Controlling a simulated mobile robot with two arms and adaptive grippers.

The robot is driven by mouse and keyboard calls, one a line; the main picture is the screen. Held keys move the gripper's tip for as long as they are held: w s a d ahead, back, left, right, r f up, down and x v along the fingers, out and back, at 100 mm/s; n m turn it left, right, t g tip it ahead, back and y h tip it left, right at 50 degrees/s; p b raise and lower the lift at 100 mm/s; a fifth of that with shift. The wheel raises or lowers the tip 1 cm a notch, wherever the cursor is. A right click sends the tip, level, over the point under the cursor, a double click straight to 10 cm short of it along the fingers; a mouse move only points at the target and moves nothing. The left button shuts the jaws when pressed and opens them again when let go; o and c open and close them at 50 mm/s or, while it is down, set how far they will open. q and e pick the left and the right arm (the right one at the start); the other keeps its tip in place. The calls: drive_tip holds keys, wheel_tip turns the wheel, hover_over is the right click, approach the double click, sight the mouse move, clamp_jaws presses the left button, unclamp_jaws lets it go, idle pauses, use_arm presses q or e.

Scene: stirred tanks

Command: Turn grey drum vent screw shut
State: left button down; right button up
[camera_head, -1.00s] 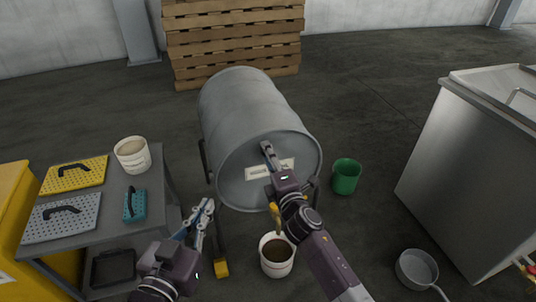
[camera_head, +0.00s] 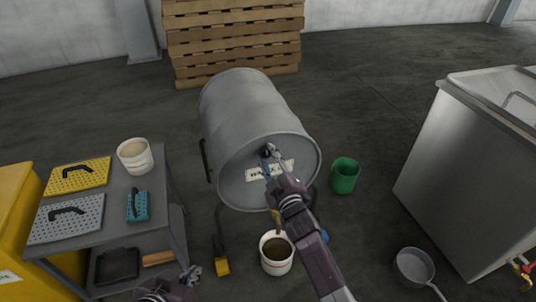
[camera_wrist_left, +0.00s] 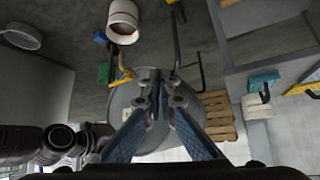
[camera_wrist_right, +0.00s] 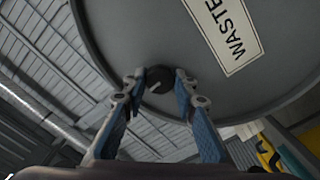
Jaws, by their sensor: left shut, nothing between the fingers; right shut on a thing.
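The grey drum (camera_head: 245,110) lies on its side on a stand, its round end facing me with a white label (camera_head: 270,170). In the right wrist view the label reads "WASTE" (camera_wrist_right: 225,35). The vent screw (camera_wrist_right: 159,80) is a dark knob near the drum end's rim. My right gripper (camera_head: 270,152) is at the upper part of the drum end, with its fingertips (camera_wrist_right: 155,80) closed on either side of the screw. My left gripper (camera_head: 192,273) is shut and empty, low at the bottom edge, away from the drum; its fingers (camera_wrist_left: 160,80) are together in its wrist view.
A white bucket (camera_head: 277,266) with brown liquid stands below the drum end, a brownish tap or stream (camera_head: 275,217) above it. A grey table (camera_head: 100,228) at left holds a tub (camera_head: 134,165). A steel tank (camera_head: 465,165) stands far right.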

use_arm(q)
drive_tip(key=shift+s+a+f+g, duration=0.25)
drive_tip(key=shift+s+f, duration=0.1)
drive_tip(key=shift+s, duration=0.25)
drive_tip(key=shift+s+a+f+g, duration=0.15)
drive_tip(key=shift+s+f+g, duration=0.15)
drive_tip(key=shift+s, duration=0.25)
use_arm(e)
drive_tip(key=shift+f+m, duration=0.1)
drive_tip(key=shift+m, duration=0.4)
drive_tip(key=o, duration=1.2)
drive_tip(key=shift+c, duration=0.2)
drive_tip(key=v, duration=1.2)
drive_tip(key=shift+d, duration=0.1)
